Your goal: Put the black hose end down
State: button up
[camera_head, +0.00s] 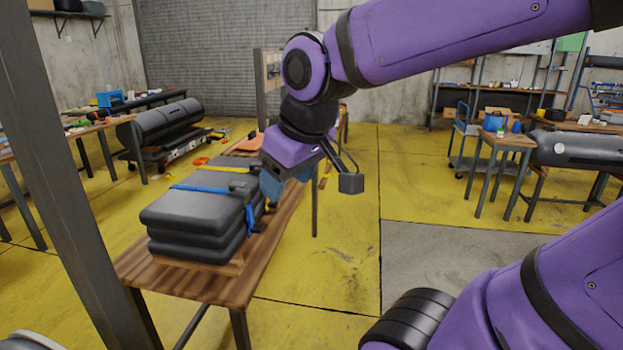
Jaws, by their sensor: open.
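My gripper (284,182) is in the middle of the view, pointing down over the right side of a wooden table (180,285). It is open, with its blue-grey fingers close to the right edge of a folded black boat stack (190,212). I cannot tell whether the fingers touch anything. No black hose end can be made out for certain; small dark parts (242,187) lie by the fingers on the stack. The gripper hides what is just behind it.
A blue strap (200,188) and a yellow strap (222,170) cross the stack. A dark post (60,160) stands at the left. Workbenches with black rolls (165,120) stand at the back left and right. The yellow floor right of the table is clear.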

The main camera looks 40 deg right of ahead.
jog(key=s+m, duration=0.1)
jog(key=s, duration=0.1)
jog(key=s+r+m, duration=0.1)
jog(key=s, duration=0.2)
jog(key=shift+s+r, duration=0.15)
dwell(0.6)
